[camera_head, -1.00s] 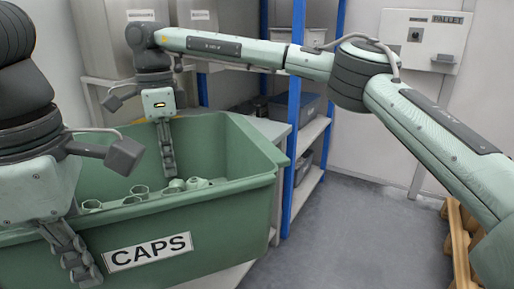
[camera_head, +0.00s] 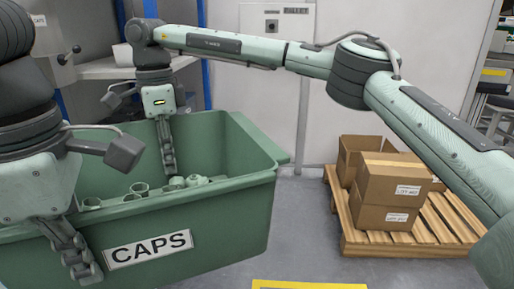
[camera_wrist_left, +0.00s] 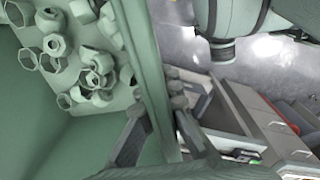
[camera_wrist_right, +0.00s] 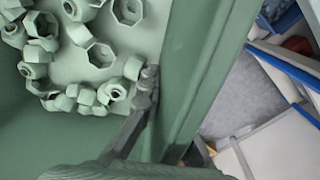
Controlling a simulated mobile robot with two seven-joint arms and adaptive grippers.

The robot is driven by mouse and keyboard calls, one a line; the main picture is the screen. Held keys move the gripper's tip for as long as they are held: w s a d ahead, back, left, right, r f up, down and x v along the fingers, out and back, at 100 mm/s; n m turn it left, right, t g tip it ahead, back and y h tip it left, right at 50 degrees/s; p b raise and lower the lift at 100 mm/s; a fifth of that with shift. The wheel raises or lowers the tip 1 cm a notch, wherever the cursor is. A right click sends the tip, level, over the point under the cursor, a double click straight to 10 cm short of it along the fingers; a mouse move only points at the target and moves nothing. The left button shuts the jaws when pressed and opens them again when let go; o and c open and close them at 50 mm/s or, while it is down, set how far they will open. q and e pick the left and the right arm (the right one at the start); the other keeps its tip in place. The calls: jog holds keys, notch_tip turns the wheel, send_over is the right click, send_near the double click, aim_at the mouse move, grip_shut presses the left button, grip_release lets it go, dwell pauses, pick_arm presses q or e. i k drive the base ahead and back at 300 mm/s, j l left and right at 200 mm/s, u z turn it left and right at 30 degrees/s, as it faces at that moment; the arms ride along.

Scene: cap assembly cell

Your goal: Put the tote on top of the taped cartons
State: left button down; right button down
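The green tote (camera_head: 225,215), labelled CAPS, hangs in front of me with several pale green caps inside. My left gripper (camera_head: 78,255) is shut on the tote's near-left wall; the left wrist view shows its fingers (camera_wrist_left: 165,108) on both sides of the rim. My right gripper (camera_head: 166,150) is shut on the opposite wall; in the right wrist view one finger (camera_wrist_right: 147,85) lies against the inside, the outer one mostly hidden. Brown cartons with white labels, an upper one (camera_head: 393,180) over a lower one (camera_head: 383,216), stand on a wooden pallet, apart from the tote.
The wooden pallet (camera_head: 430,240) stands on the floor at the right, partly behind my right arm. Another brown carton (camera_head: 350,158) sits at its back left. A yellow marking (camera_head: 310,285) shows at the bottom. Shelving with blue posts (camera_head: 206,85) is behind the tote.

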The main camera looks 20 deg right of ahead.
aim_at(394, 164)
jog(key=z, duration=1.7)
jog(key=i+j, duration=0.1)
jog(key=i, duration=0.65)
jog(key=i+j+z, duration=0.15)
jog(key=i, duration=0.65)
